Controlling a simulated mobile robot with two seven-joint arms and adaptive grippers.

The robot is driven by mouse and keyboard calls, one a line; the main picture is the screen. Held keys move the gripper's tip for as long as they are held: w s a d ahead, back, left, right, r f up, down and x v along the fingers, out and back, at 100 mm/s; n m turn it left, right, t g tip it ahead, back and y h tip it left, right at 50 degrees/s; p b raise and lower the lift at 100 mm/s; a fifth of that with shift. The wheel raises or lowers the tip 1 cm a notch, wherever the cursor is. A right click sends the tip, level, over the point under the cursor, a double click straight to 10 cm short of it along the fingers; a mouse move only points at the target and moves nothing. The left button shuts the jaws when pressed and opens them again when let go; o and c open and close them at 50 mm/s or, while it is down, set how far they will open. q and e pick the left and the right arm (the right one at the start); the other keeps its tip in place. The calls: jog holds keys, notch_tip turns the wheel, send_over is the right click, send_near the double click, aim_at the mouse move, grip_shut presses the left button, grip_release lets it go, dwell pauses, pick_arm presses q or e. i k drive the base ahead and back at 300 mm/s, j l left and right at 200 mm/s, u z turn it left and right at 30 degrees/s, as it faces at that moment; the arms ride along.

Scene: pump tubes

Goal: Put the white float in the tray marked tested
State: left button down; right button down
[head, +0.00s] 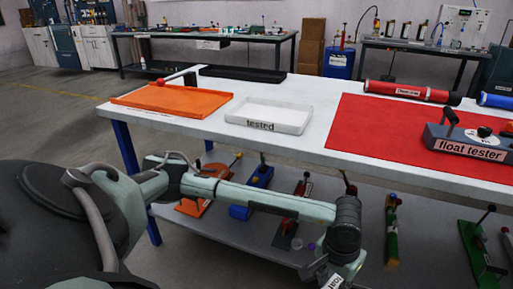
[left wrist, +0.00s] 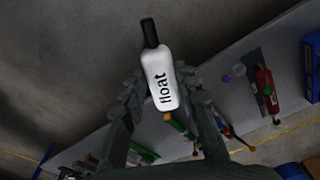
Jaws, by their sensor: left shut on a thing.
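The white float (left wrist: 160,82), with a black tip and "float" lettering, is held between the fingers of my left gripper (left wrist: 160,103). In the head view, my left gripper (head: 322,272) is low at the bottom edge, in front of the table, and part of the float (head: 334,283) shows there. The white tray marked "tested" (head: 290,129) stands on the white table, farther back and up to the left of the gripper; it looks empty. My right gripper is not in view.
An orange tray (head: 145,102) is left of the white tray. A red mat (head: 370,130) with a float tester (head: 465,148) and a red tube (head: 405,91) is to the right. The table's front edge and a lower shelf (head: 345,245) with several tools are near my arm.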

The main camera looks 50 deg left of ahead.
aim_at(270, 116)
jog(key=k+j, duration=0.15)
jog(key=j, duration=0.25)
jog(key=k+j+z, duration=0.1)
jog(key=j, duration=0.35)
jog(key=k+j, duration=0.3)
jog(key=k+j+z, duration=0.1)
jog(key=j, duration=0.4)
jog(key=k, duration=0.05)
